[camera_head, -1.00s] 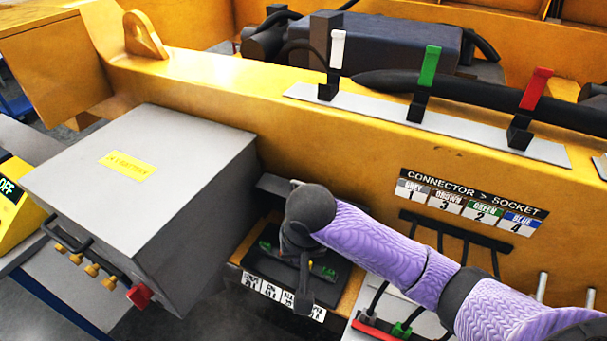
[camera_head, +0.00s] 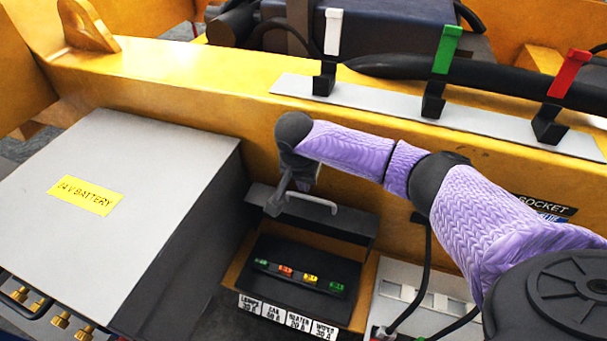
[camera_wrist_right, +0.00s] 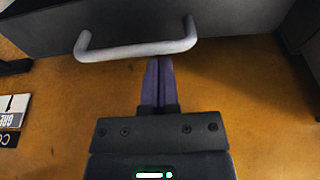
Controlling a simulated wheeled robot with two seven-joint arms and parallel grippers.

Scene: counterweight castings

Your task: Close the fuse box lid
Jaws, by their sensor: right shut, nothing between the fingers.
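The fuse box (camera_head: 345,308) is open, with a row of coloured fuses in its dark tray. Its dark grey lid (camera_head: 347,222) stands raised at the back edge, against the yellow beam, with a pale bar handle (camera_head: 322,202). My right gripper (camera_head: 274,205) is by the lid's left part, beside the handle, shut and empty. In the right wrist view its closed fingers (camera_wrist_right: 158,62) point at the lid (camera_wrist_right: 210,15), with the tips close to the handle (camera_wrist_right: 138,49). I cannot tell whether they touch it. My left gripper is not in view.
A grey battery box (camera_head: 150,170) stands just left of the fuse box. A pale socket panel (camera_head: 420,300) with cables is to the right. Behind, the yellow beam (camera_head: 230,108) carries white, green and red clips. The space above the fuses is clear.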

